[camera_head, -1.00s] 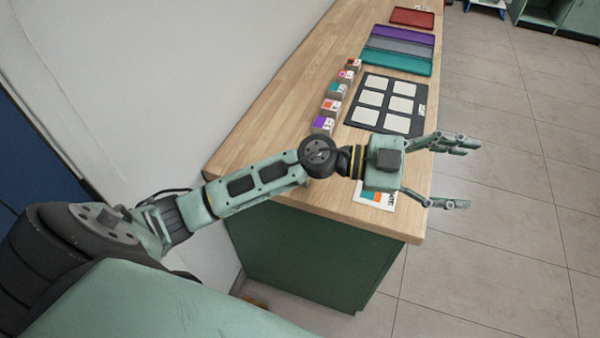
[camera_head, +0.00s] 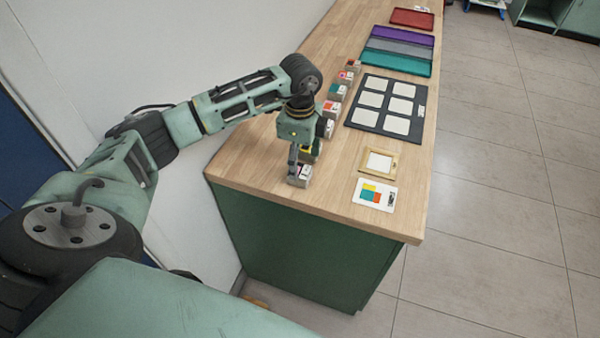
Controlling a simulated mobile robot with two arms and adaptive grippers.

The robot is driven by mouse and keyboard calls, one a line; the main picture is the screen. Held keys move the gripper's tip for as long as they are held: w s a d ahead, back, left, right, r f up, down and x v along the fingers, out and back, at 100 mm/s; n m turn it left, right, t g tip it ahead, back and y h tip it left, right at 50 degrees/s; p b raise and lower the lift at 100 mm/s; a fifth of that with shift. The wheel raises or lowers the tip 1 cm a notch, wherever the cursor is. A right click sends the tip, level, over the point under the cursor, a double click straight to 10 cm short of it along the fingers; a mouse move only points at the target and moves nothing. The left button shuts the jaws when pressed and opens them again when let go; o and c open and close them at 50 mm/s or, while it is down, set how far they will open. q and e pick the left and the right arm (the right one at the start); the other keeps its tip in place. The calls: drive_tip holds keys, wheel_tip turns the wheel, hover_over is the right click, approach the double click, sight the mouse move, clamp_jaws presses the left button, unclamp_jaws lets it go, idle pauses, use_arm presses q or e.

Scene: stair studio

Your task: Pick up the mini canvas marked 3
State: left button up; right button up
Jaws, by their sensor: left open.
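Several mini canvases stand as small blocks in a row along the wall side of the wooden counter, among them one with an orange face (camera_head: 331,107), a teal one (camera_head: 336,91) and a pink one (camera_head: 345,76). The nearest block (camera_head: 301,178) is at the counter's near left part, under my left gripper. I cannot read the number on any of them, so I cannot tell which is marked 3. My left gripper (camera_head: 302,168) points down, open, over the near end of the row. Its body and fingers partly hide the nearest blocks. My right gripper is out of view.
A dark board (camera_head: 411,125) with several white pads lies right of the row. A small wooden frame (camera_head: 366,171) and a colour card (camera_head: 388,205) lie nearer. Teal (camera_head: 394,62), grey, purple and red (camera_head: 412,18) trays are farther back. A wall borders the left.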

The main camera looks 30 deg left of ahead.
sight(300, 170)
use_arm(q)
drive_tip(key=shift+s+f+p, duration=0.1)
drive_tip(key=shift+f+p, duration=0.55)
drive_tip(key=shift+f, duration=1.65)
drive_tip(key=shift+d, duration=0.1)
drive_tip(key=c, duration=1.1)
drive_tip(key=shift+c, duration=0.5)
drive_tip(key=shift+r, duration=0.15)
